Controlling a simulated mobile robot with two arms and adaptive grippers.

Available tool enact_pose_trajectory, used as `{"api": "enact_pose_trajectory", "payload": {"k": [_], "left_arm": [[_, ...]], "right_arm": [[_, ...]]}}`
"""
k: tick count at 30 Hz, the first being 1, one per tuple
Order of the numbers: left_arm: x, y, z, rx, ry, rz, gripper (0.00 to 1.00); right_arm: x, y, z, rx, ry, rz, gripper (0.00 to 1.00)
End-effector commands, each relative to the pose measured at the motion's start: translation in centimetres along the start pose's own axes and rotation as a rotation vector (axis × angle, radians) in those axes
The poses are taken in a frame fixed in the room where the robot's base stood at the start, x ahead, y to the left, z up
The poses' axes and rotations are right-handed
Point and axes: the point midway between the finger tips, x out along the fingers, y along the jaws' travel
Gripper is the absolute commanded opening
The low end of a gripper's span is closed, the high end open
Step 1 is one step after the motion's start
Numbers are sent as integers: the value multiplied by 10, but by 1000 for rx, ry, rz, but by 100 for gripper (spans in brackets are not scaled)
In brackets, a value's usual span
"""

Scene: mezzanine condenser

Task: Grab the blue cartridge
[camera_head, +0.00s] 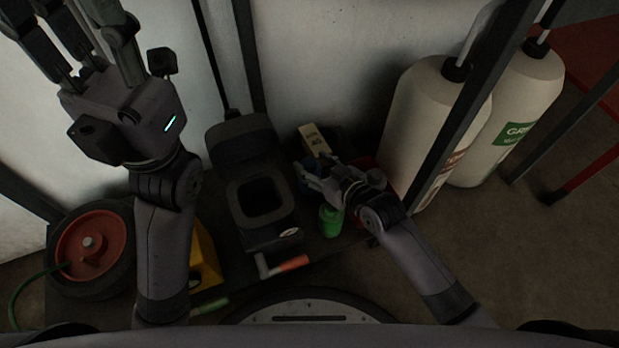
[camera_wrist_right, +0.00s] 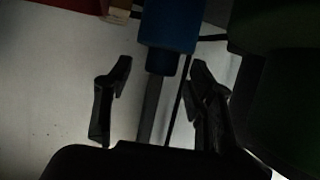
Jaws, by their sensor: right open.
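In the right wrist view the blue cartridge (camera_wrist_right: 170,26) is a dark blue cylinder with a narrower lower end. That end reaches near the level of my right fingertips (camera_wrist_right: 161,68), in the gap between them. The fingers are apart and do not appear to grip it. In the head view my right gripper (camera_head: 312,174) is low beside the green bottle, and a small patch of the blue cartridge (camera_head: 303,187) shows behind its fingers. My left gripper (camera_head: 80,35) is raised at the upper left, fingers spread and empty.
A green bottle (camera_head: 331,221) stands just below my right gripper. A yellow box (camera_head: 314,139) is behind it. A dark lidded case (camera_head: 262,200) stands open to the left. Large white jugs (camera_head: 425,110) and a dark post (camera_head: 470,115) crowd the right. A red reel (camera_head: 92,247) is lower left.

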Motion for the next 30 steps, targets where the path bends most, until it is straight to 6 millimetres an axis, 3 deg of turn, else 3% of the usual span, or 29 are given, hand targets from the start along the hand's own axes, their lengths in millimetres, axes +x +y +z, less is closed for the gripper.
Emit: {"api": "enact_pose_trajectory", "payload": {"k": [5,27,30], "left_arm": [[1,0,0,0,-1,0,40],[1,0,0,-1,0,0,40],[1,0,0,-1,0,0,40]], "right_arm": [[0,0,0,0,-1,0,49],[-1,0,0,1,-1,0,0],[-1,0,0,1,-1,0,0]]}}
